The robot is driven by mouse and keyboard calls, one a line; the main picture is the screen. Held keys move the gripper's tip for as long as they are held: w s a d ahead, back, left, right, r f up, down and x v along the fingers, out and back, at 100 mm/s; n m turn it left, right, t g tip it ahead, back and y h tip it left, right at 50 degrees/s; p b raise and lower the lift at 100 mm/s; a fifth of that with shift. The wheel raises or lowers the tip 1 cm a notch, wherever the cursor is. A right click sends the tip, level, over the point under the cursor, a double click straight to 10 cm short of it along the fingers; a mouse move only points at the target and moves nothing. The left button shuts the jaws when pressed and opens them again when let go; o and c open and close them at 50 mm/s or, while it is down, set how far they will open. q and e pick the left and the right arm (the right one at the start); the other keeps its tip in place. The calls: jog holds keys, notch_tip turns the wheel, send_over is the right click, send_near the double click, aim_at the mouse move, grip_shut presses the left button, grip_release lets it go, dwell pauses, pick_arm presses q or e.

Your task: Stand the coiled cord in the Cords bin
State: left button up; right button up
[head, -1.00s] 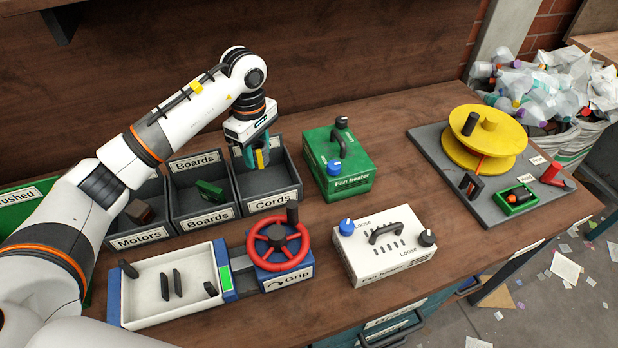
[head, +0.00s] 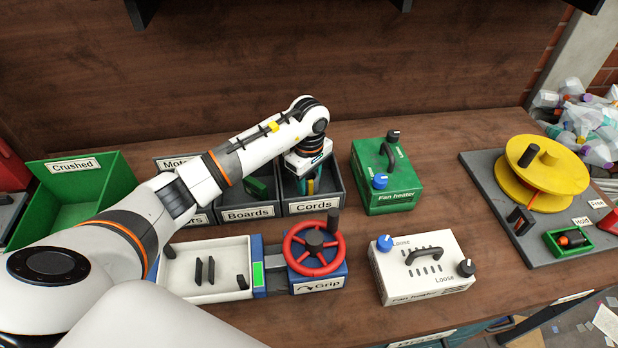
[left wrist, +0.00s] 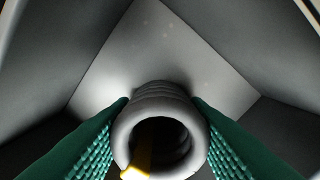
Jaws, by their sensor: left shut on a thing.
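My left gripper (head: 307,186) reaches down into the Cords bin (head: 314,206), a dark grey open compartment with a white label on its front. In the left wrist view its green ridged fingers close on both sides of the coiled cord (left wrist: 152,92). The cord is a grey coil with its round opening facing the camera. A yellow piece (left wrist: 137,172) shows across the lower left of the opening. The bin's grey walls and floor (left wrist: 165,45) surround the coil. Whether the coil touches the floor I cannot tell. My right gripper is not in view.
The Boards bin (head: 248,214) adjoins on the left and holds a green board (head: 256,187). A green fan heater (head: 386,178) stands close on the right. In front are a white tray (head: 222,272), a red Grip wheel (head: 312,248) and a white fan heater (head: 422,268).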

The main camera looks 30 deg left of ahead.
pick_arm(q)
jog(key=shift+f, duration=0.1)
jog(key=o, duration=1)
notch_tip(320, 180, up, 12)
jog(key=shift+r+b, duration=0.15)
jog(key=shift+b, duration=0.55)
